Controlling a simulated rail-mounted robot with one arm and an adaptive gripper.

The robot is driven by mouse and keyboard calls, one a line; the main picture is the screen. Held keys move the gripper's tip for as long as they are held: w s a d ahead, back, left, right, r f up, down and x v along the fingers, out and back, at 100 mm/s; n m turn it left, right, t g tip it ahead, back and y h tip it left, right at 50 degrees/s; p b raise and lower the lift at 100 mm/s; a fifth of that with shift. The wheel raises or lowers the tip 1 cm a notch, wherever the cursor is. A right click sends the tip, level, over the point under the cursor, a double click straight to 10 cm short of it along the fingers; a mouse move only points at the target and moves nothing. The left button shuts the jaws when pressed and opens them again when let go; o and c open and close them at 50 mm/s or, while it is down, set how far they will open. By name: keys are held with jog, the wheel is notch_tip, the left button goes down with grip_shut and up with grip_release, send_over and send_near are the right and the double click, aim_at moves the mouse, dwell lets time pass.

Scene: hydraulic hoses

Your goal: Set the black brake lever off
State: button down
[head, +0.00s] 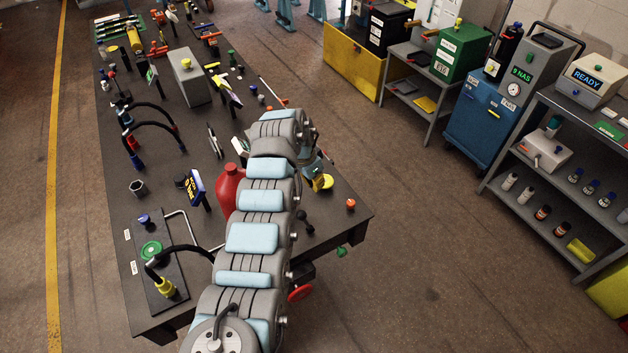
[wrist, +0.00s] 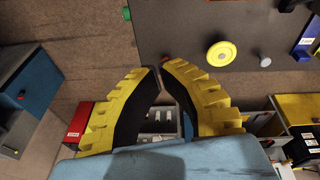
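A small black lever with a round knob (head: 303,219) stands on the dark bench (head: 343,212), right of my arm in the head view. It may be the brake lever; no label is readable and its setting cannot be told. I cannot make it out in the wrist view. My gripper (wrist: 160,68) shows in the wrist view as two yellow fingers with black pads. The fingertips are almost together, with nothing seen between them. They overlap the bench's edge in that picture. In the head view the gripper is largely hidden at the far end of my arm.
A yellow disc (wrist: 222,53) and a grey knob (wrist: 265,62) are right of the fingertips. A red bottle (head: 229,188) stands close beside my arm. A red handwheel (head: 300,292) and a green knob (head: 342,252) project from the bench side.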

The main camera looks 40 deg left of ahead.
aim_at(305, 221)
notch_tip(305, 221, down, 8)
jog(key=s+p, duration=0.1)
jog(key=s, duration=0.1)
jog(key=shift+d, duration=0.25)
dwell(1.0)
jog(key=shift+s, duration=0.1)
dwell(0.3)
